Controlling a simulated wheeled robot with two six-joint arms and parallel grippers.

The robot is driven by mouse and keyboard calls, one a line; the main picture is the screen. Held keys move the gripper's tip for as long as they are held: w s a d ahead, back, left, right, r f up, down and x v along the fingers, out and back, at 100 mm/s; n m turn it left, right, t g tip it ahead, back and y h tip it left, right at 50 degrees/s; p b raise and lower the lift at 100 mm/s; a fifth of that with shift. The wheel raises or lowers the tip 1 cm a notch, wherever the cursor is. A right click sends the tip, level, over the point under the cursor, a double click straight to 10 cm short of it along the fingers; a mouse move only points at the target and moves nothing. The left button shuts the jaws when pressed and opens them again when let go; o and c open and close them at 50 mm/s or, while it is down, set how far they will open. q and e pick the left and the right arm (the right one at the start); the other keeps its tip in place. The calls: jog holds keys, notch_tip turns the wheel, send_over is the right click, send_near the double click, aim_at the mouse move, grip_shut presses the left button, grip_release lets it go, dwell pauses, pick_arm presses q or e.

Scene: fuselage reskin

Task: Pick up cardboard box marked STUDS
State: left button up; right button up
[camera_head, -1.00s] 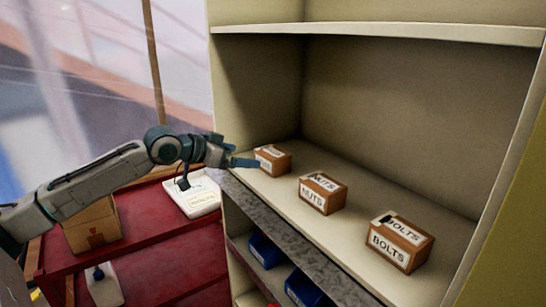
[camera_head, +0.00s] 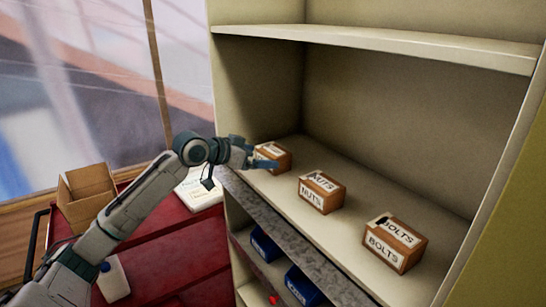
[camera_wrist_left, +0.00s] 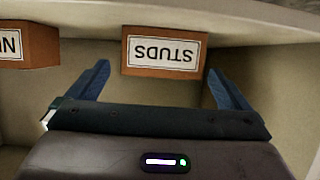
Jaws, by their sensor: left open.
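The cardboard box marked STUDS (camera_head: 273,156) sits on the shelf at the far left of a row of boxes. In the left wrist view the STUDS box (camera_wrist_left: 163,52) appears upside down, between and just beyond the two blue fingertips. My left gripper (camera_head: 252,156) is open in front of the box, partly covering its label in the head view. In the left wrist view my left gripper's fingers (camera_wrist_left: 158,85) spread wider than the box and hold nothing. My right gripper is not in view.
The NUTS box (camera_head: 321,192) and BOLTS box (camera_head: 395,243) stand further right on the same shelf (camera_head: 340,240). An upper shelf (camera_head: 400,45) runs above. Blue bins (camera_head: 300,286) sit below. A red cart (camera_head: 165,245) with an open carton (camera_head: 86,190) stands left.

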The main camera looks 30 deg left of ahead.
aim_at(264, 155)
pick_arm(q)
jog(key=shift+w+d+p, duration=0.15)
jog(key=shift+w+p, duration=0.2)
jog(key=shift+w, duration=0.05)
jog(key=p+x, duration=0.1)
jog(key=x, duration=0.2)
jog(key=shift+w+p, duration=0.1)
jog(key=shift+p, duration=0.25)
jog(key=shift+w+f, duration=0.3)
jog(key=shift+w, duration=0.05)
jog(key=c, duration=1.1)
jog(key=shift+r, duration=0.1)
